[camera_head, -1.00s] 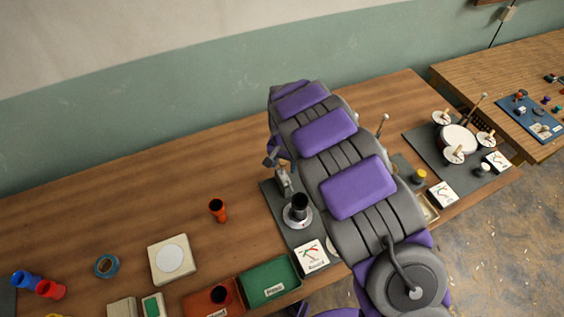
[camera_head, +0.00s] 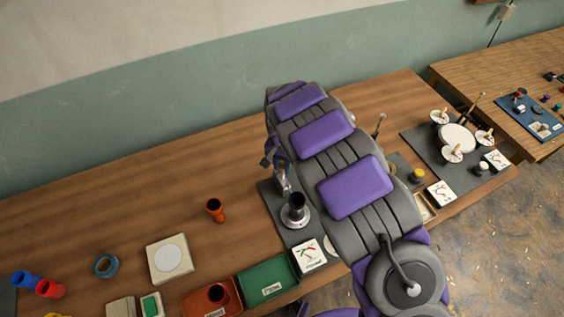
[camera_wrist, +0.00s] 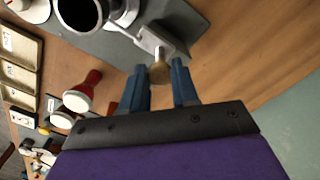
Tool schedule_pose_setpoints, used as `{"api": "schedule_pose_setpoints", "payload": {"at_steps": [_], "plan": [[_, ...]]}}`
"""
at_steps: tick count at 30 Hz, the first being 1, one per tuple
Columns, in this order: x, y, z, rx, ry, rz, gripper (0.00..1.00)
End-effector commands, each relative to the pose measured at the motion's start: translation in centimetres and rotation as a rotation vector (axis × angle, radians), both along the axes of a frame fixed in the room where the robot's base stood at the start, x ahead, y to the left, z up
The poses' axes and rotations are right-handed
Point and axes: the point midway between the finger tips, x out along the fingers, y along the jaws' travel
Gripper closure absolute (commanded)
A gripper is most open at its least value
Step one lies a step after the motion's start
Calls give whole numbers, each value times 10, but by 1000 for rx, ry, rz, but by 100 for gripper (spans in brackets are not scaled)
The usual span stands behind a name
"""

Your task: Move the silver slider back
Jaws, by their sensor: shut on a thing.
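The silver slider (camera_wrist: 152,42) shows in the wrist view as a pale metal piece with a brass-coloured knob, on a dark grey mat. My gripper (camera_wrist: 158,73) has its two blue fingers on either side of the knob and is shut on it. In the head view the silver slider (camera_head: 282,177) stands upright on the mat behind a round silver base with a black cup (camera_head: 297,203). My arm covers the area to its right, and my gripper is mostly hidden there.
An orange goblet drum (camera_head: 215,209) stands left of the mat. Green (camera_head: 267,279) and red (camera_head: 208,303) trays lie at the front edge. A white-topped drum (camera_head: 458,138) with small dials is at the right. The wooden table (camera_head: 110,220) is clear at the back left.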

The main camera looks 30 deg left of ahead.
Motion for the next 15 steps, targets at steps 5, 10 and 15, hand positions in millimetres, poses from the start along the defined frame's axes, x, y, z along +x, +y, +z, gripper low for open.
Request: {"api": "schedule_pose_setpoints", "payload": {"at_steps": [5, 10, 15], "plan": [[6, 5, 4, 6, -8, 0, 100], [17, 18, 3, 9, -8, 3, 100], [27, 30, 4, 9, -9, 3, 100]]}}
